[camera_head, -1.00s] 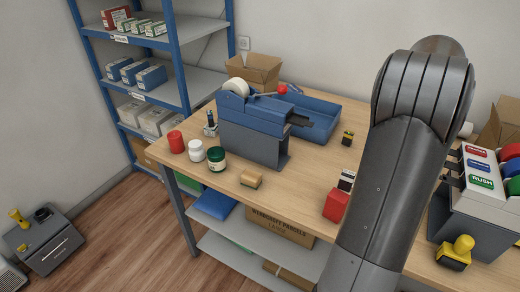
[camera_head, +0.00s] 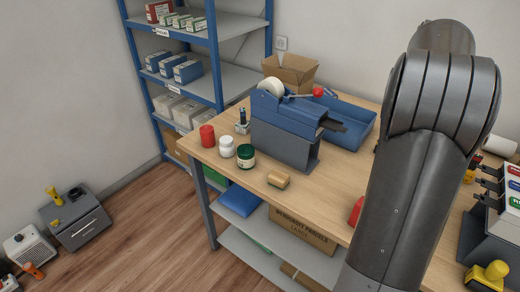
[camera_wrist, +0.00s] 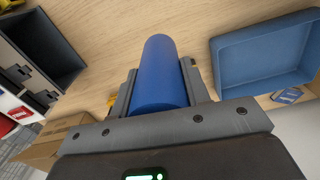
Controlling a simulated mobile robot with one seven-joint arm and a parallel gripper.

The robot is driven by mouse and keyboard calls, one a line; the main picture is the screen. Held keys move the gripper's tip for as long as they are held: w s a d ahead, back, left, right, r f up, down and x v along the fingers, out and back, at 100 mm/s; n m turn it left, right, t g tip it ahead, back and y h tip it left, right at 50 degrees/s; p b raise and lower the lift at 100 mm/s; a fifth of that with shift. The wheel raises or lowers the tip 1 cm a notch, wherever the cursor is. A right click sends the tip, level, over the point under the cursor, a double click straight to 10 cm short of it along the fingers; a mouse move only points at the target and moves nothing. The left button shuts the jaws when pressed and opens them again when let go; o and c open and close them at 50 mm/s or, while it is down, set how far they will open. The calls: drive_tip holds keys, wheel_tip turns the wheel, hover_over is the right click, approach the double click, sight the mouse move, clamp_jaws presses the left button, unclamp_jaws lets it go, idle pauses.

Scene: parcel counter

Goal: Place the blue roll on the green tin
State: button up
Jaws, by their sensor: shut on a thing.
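The blue roll (camera_wrist: 159,62) is in the middle of the wrist view, between the two fingers of my gripper (camera_wrist: 160,90), which is shut on it. The roll points away from the wrist, above the wooden counter. My arm hides gripper and roll in the head view. The green tin (camera_head: 246,157) stands upright near the counter's left front edge, a dark green jar shape with a pale label band. Its top looks free. It does not show in the wrist view.
A white jar (camera_head: 227,147) and a red can (camera_head: 207,136) stand left of the tin. A tan block (camera_head: 278,180) lies to its right. The blue tape dispenser (camera_head: 286,128) stands behind. A blue tray (camera_wrist: 262,52) also shows in the wrist view.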

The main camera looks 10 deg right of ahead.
drive_tip(key=w+a+r+m, duration=0.3)
drive_tip(key=w+a+r, duration=0.3)
drive_tip(key=a, duration=0.3)
drive_tip(key=w+a+r+m, duration=0.2)
drive_tip(key=w+a+r, duration=0.45)
drive_tip(key=a, duration=0.35)
drive_tip(key=w+a+f+m, duration=0.2)
drive_tip(key=a, duration=1.1)
drive_tip(key=a+f+m, duration=0.2)
drive_tip(key=a+f, duration=0.8)
drive_tip(key=f, duration=0.2)
drive_tip(key=shift+s+a+f, duration=0.1)
drive_tip(key=shift+a+f, duration=0.1)
drive_tip(key=shift+f, duration=2.3)
drive_tip(key=shift+a+f, duration=0.15)
drive_tip(key=shift+f, duration=2.3)
drive_tip(key=shift+f, duration=0.1)
